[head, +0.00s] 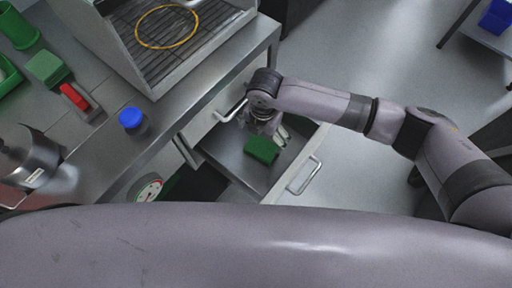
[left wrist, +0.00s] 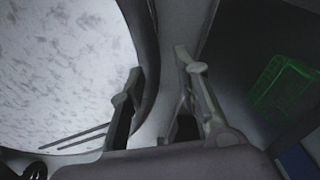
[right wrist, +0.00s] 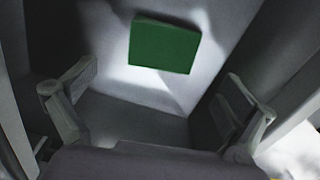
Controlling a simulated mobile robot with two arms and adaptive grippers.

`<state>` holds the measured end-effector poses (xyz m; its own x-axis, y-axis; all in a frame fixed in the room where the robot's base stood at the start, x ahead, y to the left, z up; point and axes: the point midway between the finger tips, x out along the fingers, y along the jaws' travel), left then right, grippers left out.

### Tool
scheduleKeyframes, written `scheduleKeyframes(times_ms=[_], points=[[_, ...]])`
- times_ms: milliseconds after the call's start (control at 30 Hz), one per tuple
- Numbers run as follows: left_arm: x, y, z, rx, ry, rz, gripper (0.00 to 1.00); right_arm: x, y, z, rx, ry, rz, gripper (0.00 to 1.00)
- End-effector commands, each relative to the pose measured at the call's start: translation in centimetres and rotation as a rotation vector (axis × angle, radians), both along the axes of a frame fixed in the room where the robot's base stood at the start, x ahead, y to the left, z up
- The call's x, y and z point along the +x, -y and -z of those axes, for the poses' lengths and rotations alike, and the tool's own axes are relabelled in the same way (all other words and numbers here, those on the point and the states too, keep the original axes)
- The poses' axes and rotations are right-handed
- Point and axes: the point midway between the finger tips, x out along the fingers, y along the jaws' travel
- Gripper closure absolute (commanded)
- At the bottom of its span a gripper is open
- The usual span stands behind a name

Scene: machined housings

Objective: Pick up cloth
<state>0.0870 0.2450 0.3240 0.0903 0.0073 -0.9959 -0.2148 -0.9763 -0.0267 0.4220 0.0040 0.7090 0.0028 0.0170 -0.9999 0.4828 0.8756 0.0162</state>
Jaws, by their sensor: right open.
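A green folded cloth (head: 262,150) lies in an open drawer below the counter. In the right wrist view the cloth (right wrist: 165,46) shows as a flat green rectangle ahead of the fingers. My right gripper (head: 278,132) is open and empty, reaching into the drawer close to the cloth; the fingers (right wrist: 160,76) stand apart with the cloth beyond them, not between them. My left gripper (left wrist: 160,66) shows in the left wrist view with its two fingers apart and nothing visible between them. It cannot be made out in the head view.
The open drawer (head: 302,172) has a metal handle and walls close around the right gripper. On the counter stand a blue-capped container (head: 131,118), a red object (head: 74,96), a green block (head: 47,68) and a metal machine with a yellow ring (head: 167,27). Open floor (head: 350,60) lies right.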

Motion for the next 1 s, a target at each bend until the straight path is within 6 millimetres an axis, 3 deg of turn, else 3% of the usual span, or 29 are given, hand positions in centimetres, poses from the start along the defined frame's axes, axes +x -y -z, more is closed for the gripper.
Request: scheduleKeyframes(times_ms=[600,867,1000], points=[[0.0,1.7,0.2,-0.020,0.000,-0.003,0.70,-0.1,0.4,7.1,-0.018,-0.004,-0.015,0.00],[0.0,1.0,0.1,-0.012,0.000,-0.001,0.70,-0.1,0.4,7.4,-0.018,-0.003,-0.016,0.00],[0.0,1.0,0.1,-0.012,0.001,-0.001,0.70,-0.1,0.4,7.4,-0.018,-0.003,-0.016,0.09]])
